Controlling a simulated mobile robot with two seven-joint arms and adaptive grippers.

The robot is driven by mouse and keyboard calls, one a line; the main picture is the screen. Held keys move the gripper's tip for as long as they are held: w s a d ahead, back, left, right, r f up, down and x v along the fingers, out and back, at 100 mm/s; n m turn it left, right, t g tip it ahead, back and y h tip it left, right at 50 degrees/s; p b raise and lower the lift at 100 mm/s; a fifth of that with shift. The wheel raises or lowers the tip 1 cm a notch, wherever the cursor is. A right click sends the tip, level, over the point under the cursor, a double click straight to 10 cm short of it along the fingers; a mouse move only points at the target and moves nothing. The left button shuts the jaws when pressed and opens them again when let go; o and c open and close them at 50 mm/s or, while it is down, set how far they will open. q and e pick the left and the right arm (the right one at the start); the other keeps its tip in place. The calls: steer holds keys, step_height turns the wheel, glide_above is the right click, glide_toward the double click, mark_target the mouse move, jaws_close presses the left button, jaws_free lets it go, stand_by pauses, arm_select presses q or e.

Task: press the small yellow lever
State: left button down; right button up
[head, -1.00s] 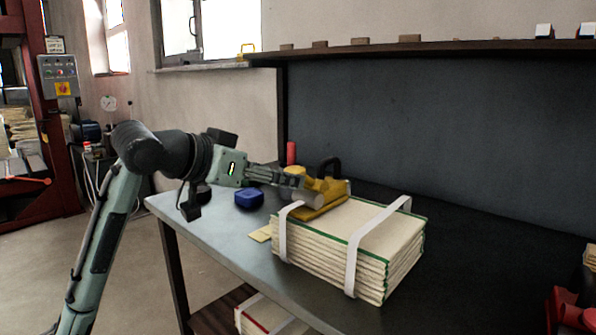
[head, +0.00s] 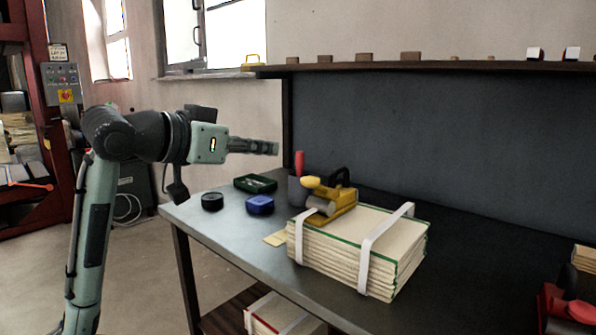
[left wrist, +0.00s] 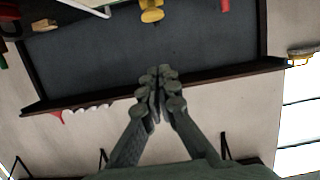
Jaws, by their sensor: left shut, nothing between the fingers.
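Yellow parts also show at the top edge of the left wrist view (left wrist: 152,14). My left gripper (head: 276,148) is shut and empty, raised above and left of the tool, clear of it. Its closed fingertips show in the left wrist view (left wrist: 158,76). My right gripper is out of view.
Red equipment (head: 568,308) stands at right.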

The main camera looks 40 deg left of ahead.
arm_select(q)
steer(key=shift+w, duration=0.1)
steer(key=w+f+p, duration=0.1)
steer(key=w+f, duration=0.5)
steer(key=w, duration=0.3)
steer(key=shift+w+d+f, duration=0.25)
steer(key=shift+d, duration=0.15)
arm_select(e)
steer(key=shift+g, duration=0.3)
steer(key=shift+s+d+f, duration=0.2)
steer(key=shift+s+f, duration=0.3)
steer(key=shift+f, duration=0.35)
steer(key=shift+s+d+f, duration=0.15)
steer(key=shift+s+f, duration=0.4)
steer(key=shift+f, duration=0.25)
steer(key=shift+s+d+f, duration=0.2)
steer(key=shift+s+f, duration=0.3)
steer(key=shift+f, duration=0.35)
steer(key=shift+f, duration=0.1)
